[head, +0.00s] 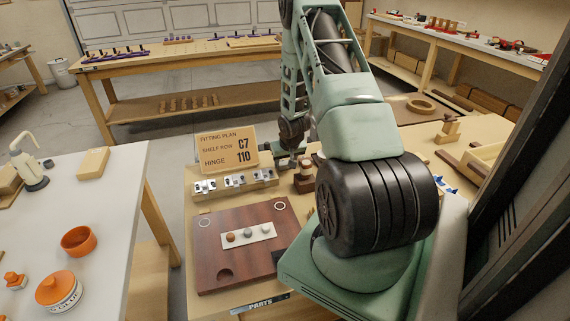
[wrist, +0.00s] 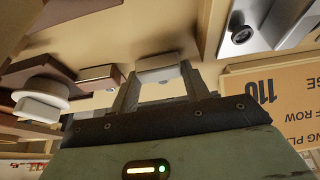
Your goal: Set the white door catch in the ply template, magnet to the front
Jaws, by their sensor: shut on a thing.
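In the wrist view my gripper (wrist: 160,88) is shut on a small white block, which I take to be the white door catch (wrist: 158,62). The block sits between the two fingertips, over or close to a pale wooden surface; I cannot tell if it touches. Its magnet side cannot be made out. In the head view my gripper (head: 287,161) is small and partly hidden, low behind the metal hinges and beside the sign. I cannot pick out the ply template for certain; pale ply edges (wrist: 207,28) show near the catch in the wrist view.
A dark wood board (head: 215,240) with a pale strip of knobs lies in front. A dark block with a pale top (head: 304,178) stands close to my gripper.

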